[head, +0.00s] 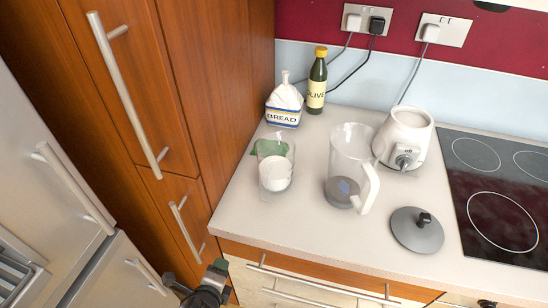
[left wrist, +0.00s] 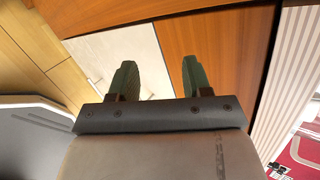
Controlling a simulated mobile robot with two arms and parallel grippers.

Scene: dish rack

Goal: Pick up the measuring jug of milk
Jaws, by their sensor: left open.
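The measuring jug of milk (head: 275,175) is a clear jug, white in its lower part, with green at its top left. It stands upright on the pale worktop, near its left end. My left gripper (head: 193,277) is low at the bottom of the head view, in front of the cupboards, below and left of the jug and well apart from it. In the left wrist view, the left gripper (left wrist: 158,78) shows two green fingers spread apart with nothing between them. The jug is not visible in that view. My right gripper is not recognisable in either view.
A clear blender jug (head: 344,160) stands right of the milk, with a white appliance base (head: 405,135) behind it. A grey lid (head: 417,231) lies front right. A bread bag (head: 285,104) and an olive oil bottle (head: 317,82) stand behind. A black hob (head: 495,190) is at right.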

